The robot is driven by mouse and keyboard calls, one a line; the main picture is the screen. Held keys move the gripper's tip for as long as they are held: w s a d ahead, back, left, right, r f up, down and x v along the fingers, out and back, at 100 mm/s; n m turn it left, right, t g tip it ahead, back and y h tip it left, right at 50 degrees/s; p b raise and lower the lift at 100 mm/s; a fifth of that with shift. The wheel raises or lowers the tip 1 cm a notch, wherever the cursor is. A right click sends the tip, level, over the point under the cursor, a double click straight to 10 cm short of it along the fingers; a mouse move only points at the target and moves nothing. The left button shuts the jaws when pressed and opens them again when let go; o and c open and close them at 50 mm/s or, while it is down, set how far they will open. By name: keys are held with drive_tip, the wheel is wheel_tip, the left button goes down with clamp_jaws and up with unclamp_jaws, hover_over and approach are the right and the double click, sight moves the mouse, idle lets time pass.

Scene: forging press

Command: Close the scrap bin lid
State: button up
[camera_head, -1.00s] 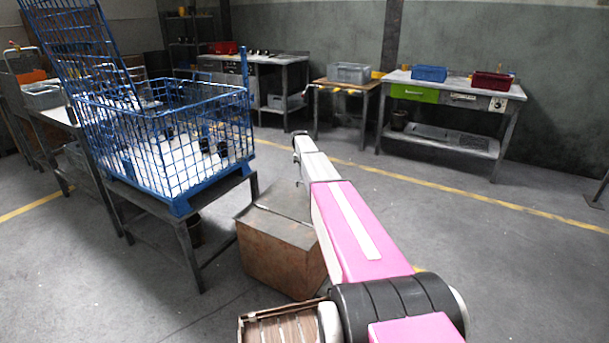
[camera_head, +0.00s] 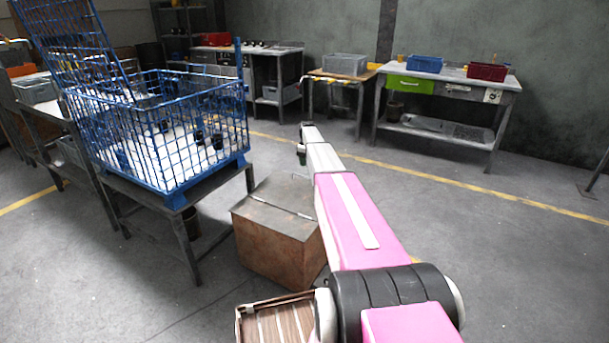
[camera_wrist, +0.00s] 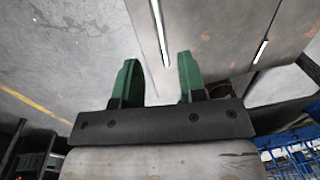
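The scrap bin appears to be the rusty brown box (camera_head: 272,248) on the floor, left of my arm in the head view. Its grey top (camera_head: 285,195) looks flat and down, with a pale strip across it; my arm hides its right side. In the wrist view a grey, rust-spotted panel (camera_wrist: 205,30) with bright strips, likely the bin's top, lies beyond the fingers. My gripper (camera_wrist: 158,72) has two green fingers apart with nothing between them. Whether a finger touches the panel, I cannot tell.
A blue wire basket (camera_head: 160,150) with its mesh side raised stands on a table left of the bin. A slatted wooden crate (camera_head: 275,322) is in front. Workbenches (camera_head: 445,90) line the back wall. The floor at right is clear.

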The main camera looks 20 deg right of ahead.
hover_over(305, 182)
drive_tip(key=f, duration=0.7)
drive_tip(key=shift+s+a+f, duration=0.15)
drive_tip(key=shift+s+f, duration=0.05)
clamp_jaws()
drive_tip(key=shift+w+d+f, duration=0.15)
drive_tip(key=shift+f, duration=0.55)
drive_tip(key=shift+w+d+f, duration=0.1)
drive_tip(key=shift+f, duration=0.55)
